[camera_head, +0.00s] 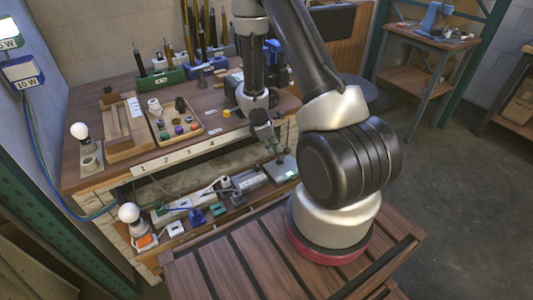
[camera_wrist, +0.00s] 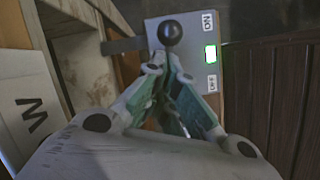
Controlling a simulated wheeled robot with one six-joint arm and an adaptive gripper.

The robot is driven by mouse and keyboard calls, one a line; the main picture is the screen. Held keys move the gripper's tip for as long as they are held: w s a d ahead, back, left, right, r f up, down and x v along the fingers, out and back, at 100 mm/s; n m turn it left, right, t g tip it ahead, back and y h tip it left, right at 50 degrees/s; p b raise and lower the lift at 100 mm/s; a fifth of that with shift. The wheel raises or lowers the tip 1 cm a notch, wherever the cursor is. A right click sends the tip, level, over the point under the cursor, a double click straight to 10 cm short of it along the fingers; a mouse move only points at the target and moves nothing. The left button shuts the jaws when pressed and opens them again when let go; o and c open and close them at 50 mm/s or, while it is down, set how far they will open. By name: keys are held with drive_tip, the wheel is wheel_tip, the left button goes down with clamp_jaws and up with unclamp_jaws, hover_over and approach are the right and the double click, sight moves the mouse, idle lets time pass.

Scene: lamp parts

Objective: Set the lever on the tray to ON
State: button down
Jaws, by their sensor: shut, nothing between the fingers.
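The lever shows in the wrist view as a black ball knob (camera_wrist: 170,32) just ahead of my fingertips. It stands over a grey plate (camera_wrist: 188,70) with an ON label (camera_wrist: 208,20) at one end and an OFF label (camera_wrist: 212,84) at the other. The knob is near the ON end. A green light (camera_wrist: 210,53) is lit between the labels. My gripper (camera_wrist: 167,74) is shut and empty, beside the OFF end. I cannot tell whether it touches the lever. In the head view my gripper (camera_head: 276,149) is above the plate (camera_head: 284,170); the lever is hard to make out there.
The plate is at the right end of the low shelf, beside a grey box (camera_head: 245,182) and a power strip (camera_head: 178,208). The workbench top (camera_head: 215,122) above holds a parts tray (camera_head: 173,119) and tool racks. A bulb (camera_head: 128,212) stands at lower left.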

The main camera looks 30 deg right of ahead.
drive_tip(key=shift+d+r, duration=0.1)
drive_tip(key=shift+d, duration=0.55)
drive_tip(key=shift+r, duration=0.1)
